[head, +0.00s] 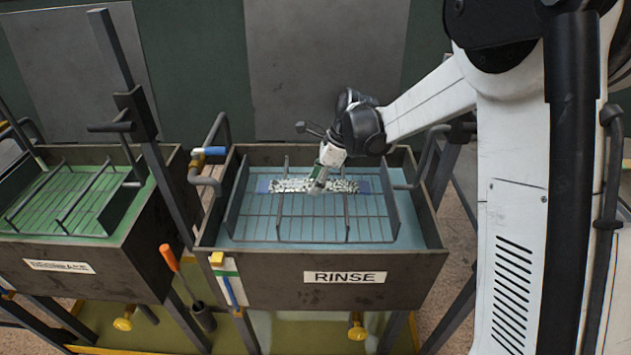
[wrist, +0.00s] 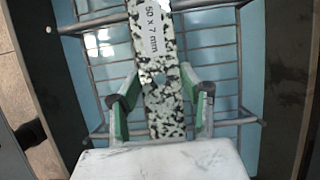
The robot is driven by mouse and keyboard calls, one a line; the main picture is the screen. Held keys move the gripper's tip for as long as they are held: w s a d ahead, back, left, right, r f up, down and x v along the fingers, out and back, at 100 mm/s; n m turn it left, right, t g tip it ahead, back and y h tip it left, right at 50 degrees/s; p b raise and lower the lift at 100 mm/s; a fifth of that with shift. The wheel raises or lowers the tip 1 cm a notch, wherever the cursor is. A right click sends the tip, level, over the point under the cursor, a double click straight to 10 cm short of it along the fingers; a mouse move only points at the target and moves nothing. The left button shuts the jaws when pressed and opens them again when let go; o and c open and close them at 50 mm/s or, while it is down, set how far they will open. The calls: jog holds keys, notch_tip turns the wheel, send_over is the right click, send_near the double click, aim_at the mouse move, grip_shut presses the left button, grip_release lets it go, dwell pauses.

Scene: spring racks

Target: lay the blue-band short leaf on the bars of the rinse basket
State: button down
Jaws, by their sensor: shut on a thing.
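The leaf (head: 290,185) is a flat speckled black-and-white strip with bluish ends. In the head view it lies level, left to right, across the rinse basket. In the wrist view the leaf (wrist: 165,75) carries a label reading "50 x 7 mm". My gripper (head: 318,187) is over the middle of the leaf; its green-padded fingers (wrist: 160,100) are at the leaf's two long edges, shut on it. The rinse basket (head: 388,205) has wire bars and side plates and sits in the rinse tank. I cannot tell whether the leaf touches the bars.
The rinse tank (head: 260,262) is dark with a RINSE label and light blue liquid. A second tank (head: 110,265) with green liquid and a rack stands at left. A dark upright post (head: 135,110) rises between them. An orange-handled tool (head: 170,258) hangs at the front.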

jog(key=shift+f+b, duration=0.5)
jog(key=c, duration=1)
grip_release()
jog(key=shift+c, duration=0.2)
jog(key=shift+r, duration=0.1)
jog(key=shift+r+p, duration=0.45)
jog(key=shift+p, duration=0.1)
jog(key=v, duration=1.2)
